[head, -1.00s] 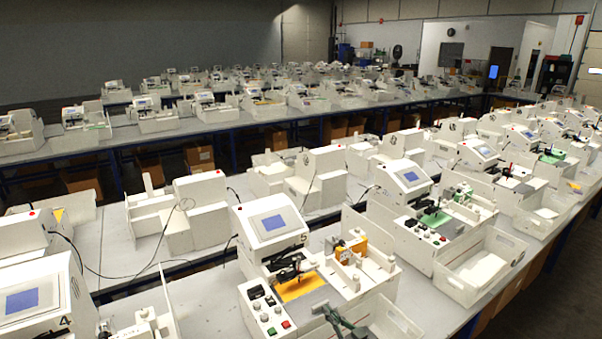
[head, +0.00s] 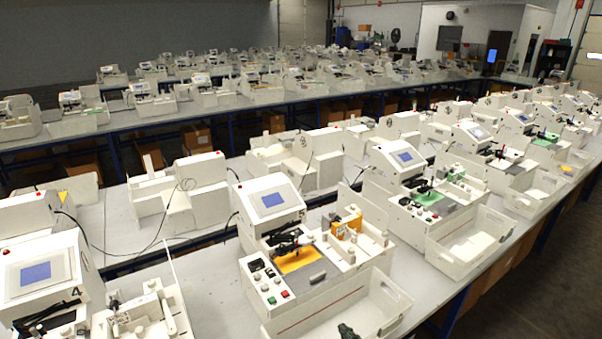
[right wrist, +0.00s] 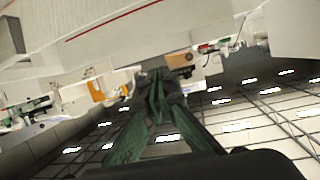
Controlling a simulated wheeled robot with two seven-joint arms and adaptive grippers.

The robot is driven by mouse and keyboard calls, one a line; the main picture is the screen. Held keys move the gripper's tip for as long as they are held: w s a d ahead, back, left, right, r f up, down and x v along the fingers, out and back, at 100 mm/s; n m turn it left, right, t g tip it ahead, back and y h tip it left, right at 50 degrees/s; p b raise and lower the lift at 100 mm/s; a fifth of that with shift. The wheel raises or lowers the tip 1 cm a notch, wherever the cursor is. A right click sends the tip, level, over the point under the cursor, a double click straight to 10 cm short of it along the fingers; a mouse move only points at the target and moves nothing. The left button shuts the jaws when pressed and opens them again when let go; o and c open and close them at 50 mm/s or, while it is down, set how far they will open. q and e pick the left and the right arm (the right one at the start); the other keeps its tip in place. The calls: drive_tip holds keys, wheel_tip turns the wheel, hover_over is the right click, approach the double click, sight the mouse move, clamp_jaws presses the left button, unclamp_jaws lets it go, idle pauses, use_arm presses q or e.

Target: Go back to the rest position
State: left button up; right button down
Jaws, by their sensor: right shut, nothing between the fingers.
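My right gripper (head: 347,331) shows only as a small dark green part at the bottom edge of the head view, in front of the white open bin. In the right wrist view its green fingers (right wrist: 156,92) are together with nothing between them. The plotter machine (head: 272,200) with a blue screen stands behind it on the table. An orange-yellow sheet (head: 298,260) lies on its bed under the black pen carriage (head: 288,243). My left gripper is not in view.
The white open bin (head: 398,299) sits at the front right of the machine. Another machine (head: 40,270) stands at the left, and one with a green sheet (head: 428,197) stands to the right. A bare strip of table (head: 212,290) lies between machines.

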drive_tip(key=s+d+f+m+g+h, duration=0.1)
drive_tip(key=s+d+f+g+h, duration=0.15)
drive_tip(key=s+d+f, duration=0.55)
drive_tip(key=s+d+f+m+g+h, duration=0.25)
drive_tip(key=s+d, duration=0.25)
drive_tip(key=s, duration=0.6)
drive_tip(key=s+d+f+g+h, duration=0.15)
drive_tip(key=s+d, duration=0.25)
drive_tip(key=s, duration=0.6)
drive_tip(key=s+d+f+g, duration=0.2)
drive_tip(key=s+d+g, duration=0.15)
drive_tip(key=s, duration=0.65)
wheel_tip(320, 180, down, 32)
drive_tip(key=s+g+b, duration=0.1)
drive_tip(key=b, duration=0.2)
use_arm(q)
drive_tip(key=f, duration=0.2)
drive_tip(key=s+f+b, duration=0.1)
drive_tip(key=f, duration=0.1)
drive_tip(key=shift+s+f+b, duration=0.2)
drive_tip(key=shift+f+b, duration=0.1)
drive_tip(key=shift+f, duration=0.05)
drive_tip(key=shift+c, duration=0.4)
use_arm(e)
drive_tip(key=s+f+g, duration=0.1)
drive_tip(key=s+f, duration=1.8)
drive_tip(key=shift+s+a+f, duration=0.3)
drive_tip(key=shift+f, duration=0.1)
